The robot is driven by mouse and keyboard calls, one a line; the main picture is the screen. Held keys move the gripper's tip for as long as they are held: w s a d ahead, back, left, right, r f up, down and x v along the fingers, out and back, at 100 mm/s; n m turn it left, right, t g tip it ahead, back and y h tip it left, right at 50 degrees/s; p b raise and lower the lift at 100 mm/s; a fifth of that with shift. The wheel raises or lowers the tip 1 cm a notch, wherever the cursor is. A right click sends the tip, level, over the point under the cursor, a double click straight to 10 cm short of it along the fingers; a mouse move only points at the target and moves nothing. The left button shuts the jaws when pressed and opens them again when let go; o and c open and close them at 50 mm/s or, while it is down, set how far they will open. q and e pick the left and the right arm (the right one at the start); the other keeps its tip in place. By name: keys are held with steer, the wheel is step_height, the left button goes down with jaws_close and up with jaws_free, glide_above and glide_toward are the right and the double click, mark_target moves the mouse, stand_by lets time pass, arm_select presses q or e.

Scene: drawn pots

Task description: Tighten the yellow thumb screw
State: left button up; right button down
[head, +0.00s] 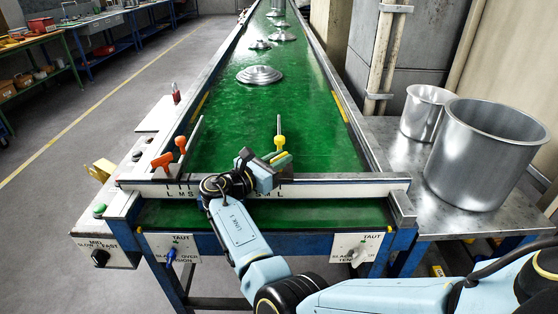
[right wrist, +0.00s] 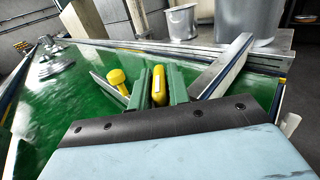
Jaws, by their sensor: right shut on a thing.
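The yellow thumb screw (right wrist: 158,86) sits between the two green fingers of my right gripper (right wrist: 159,80) in the right wrist view. My right gripper (head: 272,157) is shut on it at the near end of the green conveyor, and part of the yellow screw (head: 281,159) shows at the fingers in the head view. A round yellow knob (head: 279,141) stands just beyond, at the foot of a thin guide bar; this knob (right wrist: 117,77) is left of the fingers in the wrist view. The screw's lower part is hidden. My left gripper is not in view.
An orange thumb screw (head: 162,160) and orange knob (head: 181,143) are on the left. A lettered crossbar (head: 340,188) spans the near end. Metal lids (head: 260,75) lie on the belt. Two metal pots (head: 481,150) stand on the right side table (head: 400,145).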

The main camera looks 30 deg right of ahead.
mark_target(280, 155)
steer(key=c, duration=1.4)
jaws_free()
steer(key=shift+d, duration=0.1)
steer(key=shift+c, duration=0.2)
step_height(280, 155, up, 10)
steer(key=shift+r+p, duration=0.1)
steer(key=shift+p, duration=0.7)
